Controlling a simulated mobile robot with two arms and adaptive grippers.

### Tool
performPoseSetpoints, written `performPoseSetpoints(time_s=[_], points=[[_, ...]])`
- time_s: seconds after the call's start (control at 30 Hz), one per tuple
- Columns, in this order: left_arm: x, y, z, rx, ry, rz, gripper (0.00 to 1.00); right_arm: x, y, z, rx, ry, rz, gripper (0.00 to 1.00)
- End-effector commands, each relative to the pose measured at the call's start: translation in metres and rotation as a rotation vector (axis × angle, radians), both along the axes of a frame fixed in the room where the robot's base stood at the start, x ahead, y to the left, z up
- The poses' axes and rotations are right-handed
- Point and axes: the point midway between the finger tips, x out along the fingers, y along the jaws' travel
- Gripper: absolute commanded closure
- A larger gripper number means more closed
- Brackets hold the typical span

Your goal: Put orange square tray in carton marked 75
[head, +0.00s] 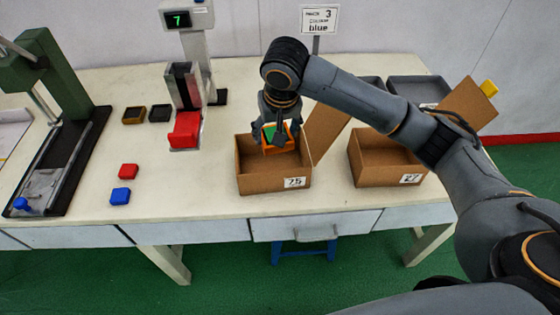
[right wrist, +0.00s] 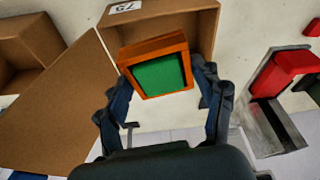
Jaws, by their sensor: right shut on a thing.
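The orange square tray (head: 279,151) has an orange rim and a green inside. It also shows in the right wrist view (right wrist: 158,75). My right gripper (head: 274,139) is shut on the tray, with a finger at each side of it, also in the right wrist view (right wrist: 163,82). The tray is at the open top of the carton marked 75 (head: 262,186), tilted; I cannot tell how far it is below the rim. That carton shows behind the tray in the right wrist view (right wrist: 190,21). My left gripper is not in view.
A second carton marked 27 (head: 385,177) stands to the right, with a raised flap. A dispenser (head: 185,85) with a red tray (head: 184,130) is at left. Red (head: 128,171) and blue (head: 120,195) blocks lie left. A green press (head: 50,85) stands far left. Table front is clear.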

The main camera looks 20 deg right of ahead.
Motion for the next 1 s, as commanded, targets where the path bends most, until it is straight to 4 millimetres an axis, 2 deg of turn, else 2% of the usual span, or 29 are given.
performPoseSetpoints(time_s=[0.1, 0.3, 0.47, 0.73, 1.0], points=[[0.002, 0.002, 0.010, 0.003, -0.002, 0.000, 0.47, 0.026, 0.005, -0.017, 0.006, 0.010, -0.049, 0.73], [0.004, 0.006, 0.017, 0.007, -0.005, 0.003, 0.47, 0.047, 0.003, -0.054, 0.002, 0.007, -0.118, 0.73], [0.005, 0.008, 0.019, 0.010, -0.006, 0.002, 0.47, 0.050, 0.000, -0.073, 0.000, 0.002, -0.139, 0.73], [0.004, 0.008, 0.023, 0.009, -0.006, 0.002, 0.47, 0.050, -0.001, -0.121, -0.003, 0.003, -0.143, 0.73], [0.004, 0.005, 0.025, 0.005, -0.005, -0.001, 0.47, 0.049, -0.001, -0.151, -0.003, 0.001, -0.143, 0.73]])
